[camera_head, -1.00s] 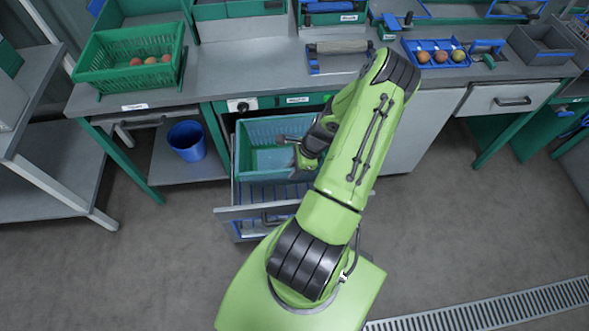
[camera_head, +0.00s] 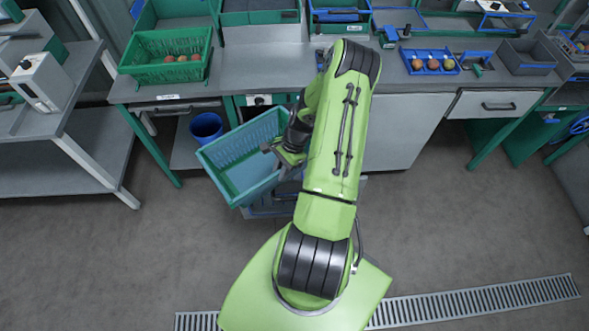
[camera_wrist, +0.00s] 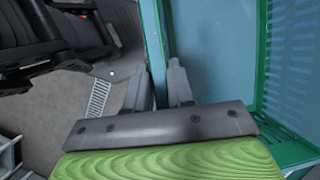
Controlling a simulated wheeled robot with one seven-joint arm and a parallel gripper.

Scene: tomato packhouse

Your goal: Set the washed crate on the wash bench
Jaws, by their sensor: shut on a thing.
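The teal crate (camera_head: 240,165) is empty and hangs tilted in front of the long grey bench, above the open drawer (camera_head: 272,210). My gripper (camera_head: 277,153) is shut on its right-hand wall. In the wrist view my gripper (camera_wrist: 162,80) has one finger on each side of the wall of the crate (camera_wrist: 215,55). My arm hides part of the drawer and of the bench front. The bench top (camera_head: 270,78) is grey; I cannot tell which stretch of it is the wash bench.
A green basket (camera_head: 135,72) with several tomatoes stands on the bench at left. A blue tray (camera_head: 408,68) with fruit and a grey bin (camera_head: 530,68) stand at right. A blue bucket (camera_head: 206,127) is below the bench. Bare bench top lies beside the basket.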

